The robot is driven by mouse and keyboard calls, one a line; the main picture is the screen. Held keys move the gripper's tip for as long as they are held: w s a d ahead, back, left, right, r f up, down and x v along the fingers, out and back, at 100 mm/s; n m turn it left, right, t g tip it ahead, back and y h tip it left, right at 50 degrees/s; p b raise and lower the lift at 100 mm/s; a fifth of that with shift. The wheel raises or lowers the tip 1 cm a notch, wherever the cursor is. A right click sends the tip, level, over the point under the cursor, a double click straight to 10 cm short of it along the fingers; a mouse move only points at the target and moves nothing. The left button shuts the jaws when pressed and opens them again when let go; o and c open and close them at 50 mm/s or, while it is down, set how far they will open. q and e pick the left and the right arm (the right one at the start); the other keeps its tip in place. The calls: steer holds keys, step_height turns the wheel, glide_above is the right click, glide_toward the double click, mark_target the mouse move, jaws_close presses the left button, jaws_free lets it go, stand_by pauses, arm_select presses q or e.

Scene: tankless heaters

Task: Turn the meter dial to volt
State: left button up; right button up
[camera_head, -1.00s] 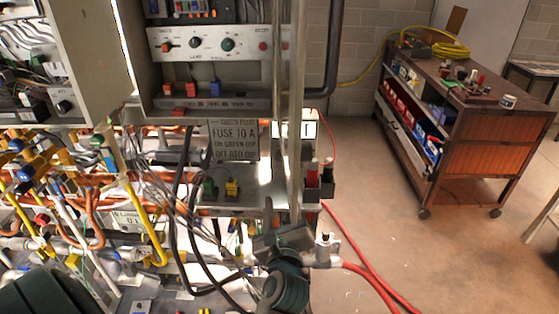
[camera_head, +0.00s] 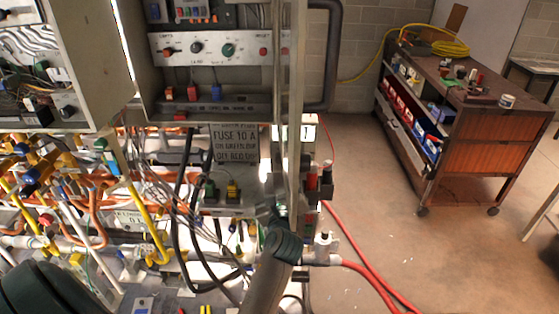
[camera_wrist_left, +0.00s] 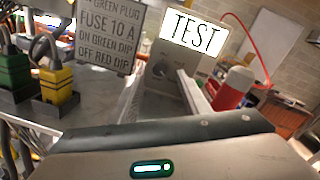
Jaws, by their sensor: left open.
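The TEST sign shows clearly in the wrist view (camera_wrist_left: 193,32); in the head view (camera_head: 307,133) a cabinet edge partly hides it. Below it in the wrist view is a grey meter box with a round dark dial (camera_wrist_left: 160,69). The dial's markings are too small to read. In the head view the meter face is hidden. My left gripper (camera_head: 280,212) is just below the fuse sign and left of the red and black holders. It is open, near the meter and apart from the dial as far as I can tell. Its fingertips are hard to make out. My right gripper is out of view.
A fuse sign (camera_head: 235,145) and green and yellow plugs (camera_head: 221,192) are close left of the gripper. Red and black holders (camera_head: 319,178) stand on the right, as does a red hose (camera_head: 355,250). Dense cables fill the left. Open floor lies right, before a cart (camera_head: 480,140).

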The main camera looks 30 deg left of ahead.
mark_target(279, 160)
arm_select(q)
steer(key=shift+p+x, duration=0.55)
steer(key=shift+x, duration=2.6)
steer(key=c, duration=1)
